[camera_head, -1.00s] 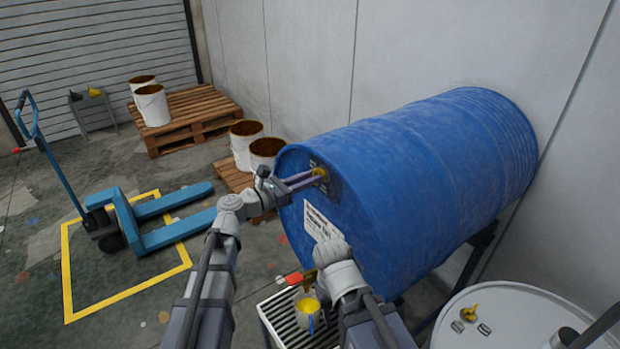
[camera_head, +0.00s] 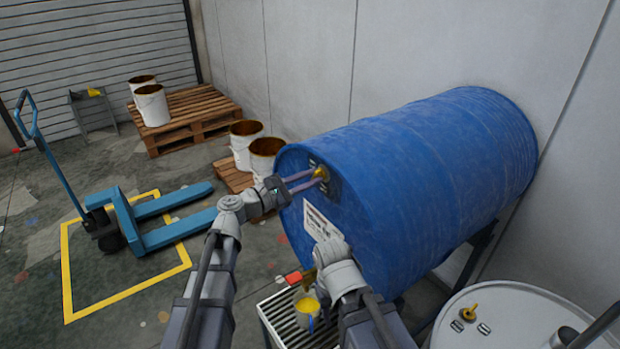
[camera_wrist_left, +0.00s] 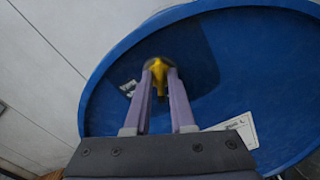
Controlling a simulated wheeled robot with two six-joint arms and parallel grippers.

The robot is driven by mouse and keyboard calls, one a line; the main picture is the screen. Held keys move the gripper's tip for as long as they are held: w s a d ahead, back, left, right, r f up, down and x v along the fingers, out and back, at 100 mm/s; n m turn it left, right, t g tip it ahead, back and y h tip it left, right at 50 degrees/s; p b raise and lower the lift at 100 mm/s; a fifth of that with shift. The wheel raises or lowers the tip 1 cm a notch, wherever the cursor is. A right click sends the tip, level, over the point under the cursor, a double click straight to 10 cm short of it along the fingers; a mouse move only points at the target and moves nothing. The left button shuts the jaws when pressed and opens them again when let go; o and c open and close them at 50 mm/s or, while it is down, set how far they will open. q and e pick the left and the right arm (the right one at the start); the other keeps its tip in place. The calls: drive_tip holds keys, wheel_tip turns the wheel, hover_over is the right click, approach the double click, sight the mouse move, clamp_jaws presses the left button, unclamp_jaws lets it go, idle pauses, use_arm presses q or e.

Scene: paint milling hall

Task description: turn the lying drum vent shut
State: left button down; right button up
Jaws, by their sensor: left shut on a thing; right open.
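A large blue drum (camera_head: 420,160) lies on its side on a dark stand, its round end towards my arms. The yellow vent (camera_head: 322,172) sits high on that end. My left gripper (camera_head: 315,176) is shut on the vent, one finger on each side. In the left wrist view the yellow vent (camera_wrist_left: 158,68) shows between the fingertips (camera_wrist_left: 160,76), partly covered by them. My right gripper (camera_head: 310,275) is low in front of the drum end, near a red part (camera_head: 292,278); its fingers are mostly hidden by my wrist.
A cup with yellow contents (camera_head: 307,306) stands on a slatted grate (camera_head: 277,315) below the drum end. A white drum (camera_head: 500,310) with a yellow fitting (camera_head: 470,313) stands at lower right. A blue pallet truck (camera_head: 150,225) and pallets with white buckets (camera_head: 152,105) are at left.

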use_arm(q)
drive_tip(key=m, duration=1.2)
drive_tip(key=shift+s+d+f+m, duration=0.1)
drive_tip(key=shift+s+f+m, duration=0.1)
drive_tip(key=shift+f+m, duration=0.1)
idle(0.3)
drive_tip(key=c, duration=0.9)
unclamp_jaws()
drive_tip(key=shift+c, duration=0.2)
drive_tip(key=v, duration=0.7)
drive_tip(key=shift+s+a, duration=0.2)
drive_tip(key=shift+a, duration=0.15)
